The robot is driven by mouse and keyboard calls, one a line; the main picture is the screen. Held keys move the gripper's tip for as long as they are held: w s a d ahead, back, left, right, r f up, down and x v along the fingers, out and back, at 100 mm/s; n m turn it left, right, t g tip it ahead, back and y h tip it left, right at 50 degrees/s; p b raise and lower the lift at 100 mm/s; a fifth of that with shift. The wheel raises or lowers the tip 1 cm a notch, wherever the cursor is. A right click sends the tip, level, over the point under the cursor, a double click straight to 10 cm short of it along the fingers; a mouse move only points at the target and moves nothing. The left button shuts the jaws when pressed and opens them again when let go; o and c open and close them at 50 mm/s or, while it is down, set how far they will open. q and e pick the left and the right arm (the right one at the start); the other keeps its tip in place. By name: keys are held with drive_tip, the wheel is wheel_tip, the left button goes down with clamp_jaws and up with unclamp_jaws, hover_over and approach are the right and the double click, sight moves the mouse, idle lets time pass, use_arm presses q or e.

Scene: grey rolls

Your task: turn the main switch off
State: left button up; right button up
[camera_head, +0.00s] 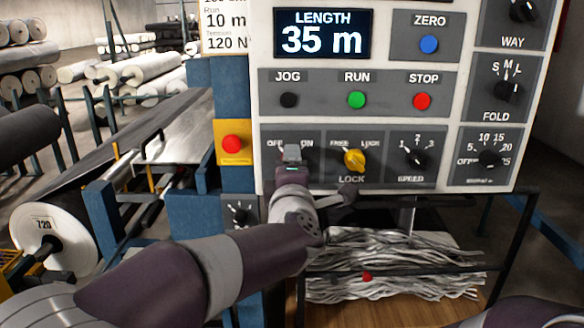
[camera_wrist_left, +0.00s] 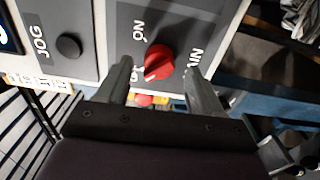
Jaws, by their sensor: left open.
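The main switch is a red rotary knob (camera_wrist_left: 159,62) on a dark panel plate, with ON and MAIN lettering beside it in the left wrist view. A pale mark on the knob points to the lower left in that view. My left gripper (camera_wrist_left: 158,70) is open, one finger on each side of the knob in the picture, with gaps to both. In the head view my left gripper (camera_head: 292,154) is in front of the switch plate and hides the knob; OFF and ON lettering shows above it. My right gripper is out of view.
The yellow lock knob (camera_head: 355,160) and the speed knob (camera_head: 417,157) are right of the switch. Black JOG (camera_head: 289,100), green RUN (camera_head: 357,100) and red STOP (camera_head: 422,101) buttons are above. A red button on a yellow box (camera_head: 233,144) is close on the left.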

use_arm(q)
drive_tip(key=s, duration=1)
drive_tip(key=shift+s, duration=0.35)
